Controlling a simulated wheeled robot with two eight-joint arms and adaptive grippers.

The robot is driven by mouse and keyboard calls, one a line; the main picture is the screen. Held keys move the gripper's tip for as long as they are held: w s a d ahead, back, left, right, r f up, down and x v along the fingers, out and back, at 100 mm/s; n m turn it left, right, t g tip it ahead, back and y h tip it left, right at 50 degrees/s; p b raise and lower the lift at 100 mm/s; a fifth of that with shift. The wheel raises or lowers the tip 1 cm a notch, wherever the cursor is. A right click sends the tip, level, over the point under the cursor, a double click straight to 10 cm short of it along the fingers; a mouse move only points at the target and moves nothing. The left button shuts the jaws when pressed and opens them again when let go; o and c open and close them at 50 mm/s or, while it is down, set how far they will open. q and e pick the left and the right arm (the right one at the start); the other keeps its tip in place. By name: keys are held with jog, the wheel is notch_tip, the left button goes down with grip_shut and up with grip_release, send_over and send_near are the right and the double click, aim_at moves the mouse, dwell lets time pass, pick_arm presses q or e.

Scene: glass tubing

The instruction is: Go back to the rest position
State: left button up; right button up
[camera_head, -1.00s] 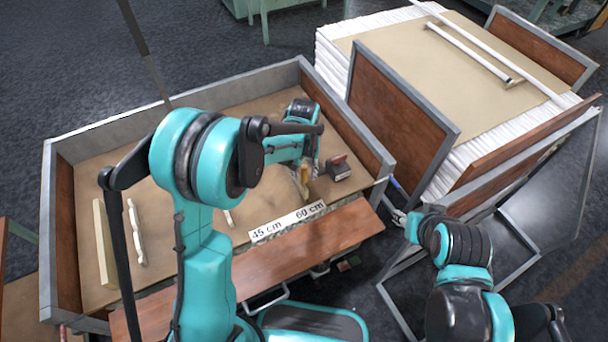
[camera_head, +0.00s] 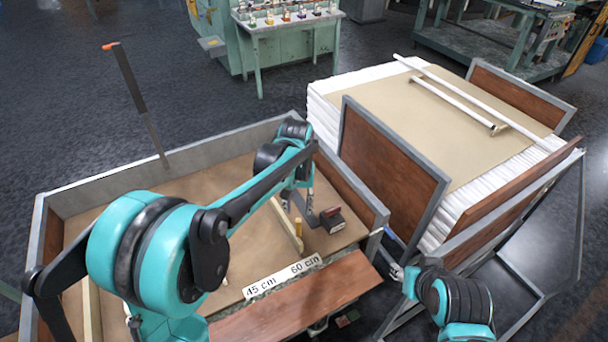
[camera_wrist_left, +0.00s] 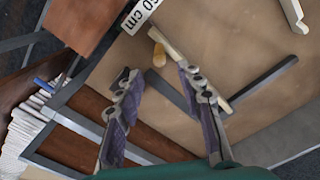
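My left gripper (camera_head: 298,202) points down over the right part of the brown-floored bin (camera_head: 225,180). In the left wrist view its two fingers (camera_wrist_left: 165,105) stand apart with nothing held between them; the bin floor shows through the gap. My right gripper (camera_head: 396,268) is low beside the bin's right front corner. It is small and partly covered by its own wrist, so its opening cannot be told.
A wooden strip, a yellow piece (camera_head: 299,228) and a black-and-red block (camera_head: 332,220) lie in the bin near my left gripper. A "45 cm 60 cm" label (camera_head: 283,277) marks the front. A stack of white tubes (camera_head: 325,120) with wooden side panels (camera_head: 390,165) stands right.

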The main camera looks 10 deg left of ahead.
pick_arm(q)
jog(key=shift+s+a+r, duration=0.15)
jog(key=shift+s+r, duration=0.1)
jog(key=shift+r, duration=0.05)
jog(key=s+a+r+t, duration=0.2)
jog(key=s+a+t, duration=0.1)
jog(key=s, duration=0.6)
jog(key=s+a+r+t, duration=0.2)
jog(key=s+a+t, duration=0.2)
jog(key=s, duration=0.5)
jog(key=shift+s+a+r+m, duration=0.15)
jog(key=shift+a+r+m, duration=0.1)
jog(key=shift+a+m, duration=0.1)
dwell(1.0)
